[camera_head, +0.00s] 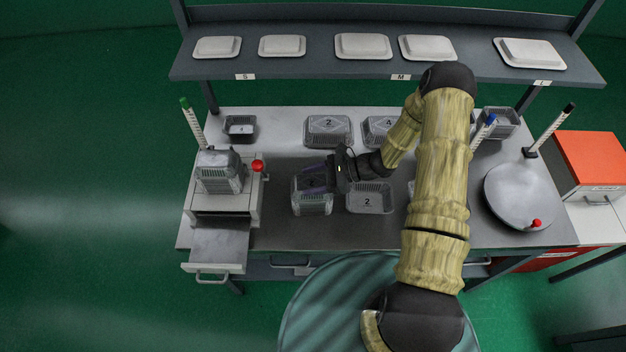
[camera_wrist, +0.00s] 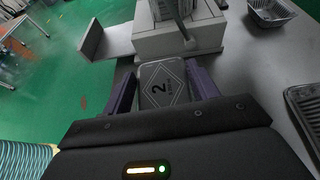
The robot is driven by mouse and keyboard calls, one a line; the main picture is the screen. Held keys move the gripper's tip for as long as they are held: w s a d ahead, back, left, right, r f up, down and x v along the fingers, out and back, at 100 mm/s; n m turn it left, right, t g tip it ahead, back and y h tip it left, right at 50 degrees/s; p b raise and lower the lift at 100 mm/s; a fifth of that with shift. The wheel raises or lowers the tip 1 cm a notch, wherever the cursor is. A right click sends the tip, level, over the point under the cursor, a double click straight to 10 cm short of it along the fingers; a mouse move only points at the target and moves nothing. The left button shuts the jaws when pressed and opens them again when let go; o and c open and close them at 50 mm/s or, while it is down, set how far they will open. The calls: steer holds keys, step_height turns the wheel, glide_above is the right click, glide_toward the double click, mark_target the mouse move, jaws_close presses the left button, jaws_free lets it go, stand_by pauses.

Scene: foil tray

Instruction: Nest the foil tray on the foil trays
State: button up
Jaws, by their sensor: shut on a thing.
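My gripper (camera_head: 318,183) is shut on a foil tray (camera_head: 312,203) at the left middle of the table. The wrist view shows the held tray (camera_wrist: 162,88) between the two purple fingers (camera_wrist: 163,92), with a "2" in a diamond on its face. From these views I cannot tell whether the held tray touches the table. Another foil tray (camera_head: 368,212) marked "2" lies just right of my gripper.
Foil trays marked "2" (camera_head: 328,143) and "4" (camera_head: 378,141) lie at the back; a small open tray (camera_head: 240,140) is back left. The left machine (camera_head: 240,203) has a red knob (camera_head: 257,166). A round plate (camera_head: 525,190) is at right. The shelf (camera_head: 290,68) overhangs behind.

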steer(key=shift+s+d+f, duration=0.2)
steer(key=shift+f, duration=0.45)
steer(key=shift+c, duration=0.4)
steer(key=o, duration=1.3)
steer(key=shift+w+a, duration=0.1)
steer(key=shift+w, duration=0.15)
steer(key=shift+s+r, duration=0.1)
steer(key=shift+d+r, duration=0.1)
steer(key=shift+d, duration=0.1)
steer(key=b+v, duration=0.5)
steer(key=v, duration=1.2)
